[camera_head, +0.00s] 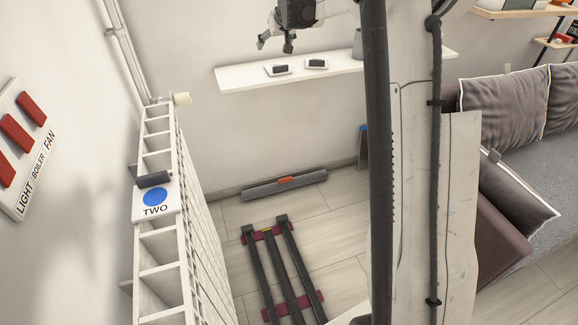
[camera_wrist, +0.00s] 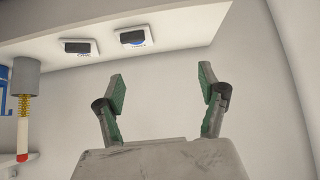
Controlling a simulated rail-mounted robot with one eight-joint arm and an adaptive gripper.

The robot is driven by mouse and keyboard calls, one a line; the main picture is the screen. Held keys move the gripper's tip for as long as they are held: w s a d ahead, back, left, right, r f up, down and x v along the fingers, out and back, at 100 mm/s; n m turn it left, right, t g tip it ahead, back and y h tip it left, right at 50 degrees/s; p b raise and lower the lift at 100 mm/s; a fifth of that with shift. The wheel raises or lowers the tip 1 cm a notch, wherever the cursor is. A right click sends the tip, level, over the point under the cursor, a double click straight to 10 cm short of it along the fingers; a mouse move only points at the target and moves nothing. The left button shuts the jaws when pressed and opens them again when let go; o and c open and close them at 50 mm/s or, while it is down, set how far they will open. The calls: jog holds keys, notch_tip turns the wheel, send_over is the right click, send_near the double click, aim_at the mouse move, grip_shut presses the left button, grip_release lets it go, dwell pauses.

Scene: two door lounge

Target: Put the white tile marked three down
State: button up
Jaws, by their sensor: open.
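Two white tiles with dark raised handles lie on the white wall shelf (camera_head: 240,78). In the head view one tile (camera_head: 278,70) is nearer the shelf's left end, the other (camera_head: 316,64) beside it. A third white tile (camera_head: 155,200), with a blue disc and TWO, sits on the white radiator. My gripper (camera_head: 275,45) is open above the shelf's left part. The wrist view shows nothing between its fingers (camera_wrist: 160,92).
A grey cylinder (camera_head: 357,45) stands on the shelf, right of the tiles. A wall panel (camera_head: 22,145) with red switches marked LIGHT, BOILER and FAN is at left. A grey sofa (camera_head: 540,165) is at right. The radiator (camera_head: 160,250) stands along the left wall.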

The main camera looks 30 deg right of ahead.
jog(key=s+a+r, duration=0.2)
jog(key=s+a, duration=0.3)
jog(key=s, duration=0.4)
jog(key=s+a+r, duration=0.3)
jog(key=s+a, duration=0.2)
jog(key=s, duration=0.4)
jog(key=s+a+r, duration=0.2)
jog(key=s+a, duration=0.3)
jog(key=s, duration=0.4)
jog(key=s+a+f, duration=0.2)
jog(key=s+f, duration=0.1)
jog(key=s, duration=0.5)
jog(key=s+a+f+g, duration=0.1)
jog(key=s+f, duration=0.3)
jog(key=s, duration=0.4)
jog(key=s+a+f+n, duration=0.1)
jog(key=s+a+f, duration=0.2)
jog(key=s, duration=0.6)
jog(key=shift+a+f+g+y, duration=0.25)
jog(key=shift+f+g+y, duration=0.05)
jog(key=shift+y, duration=0.1)
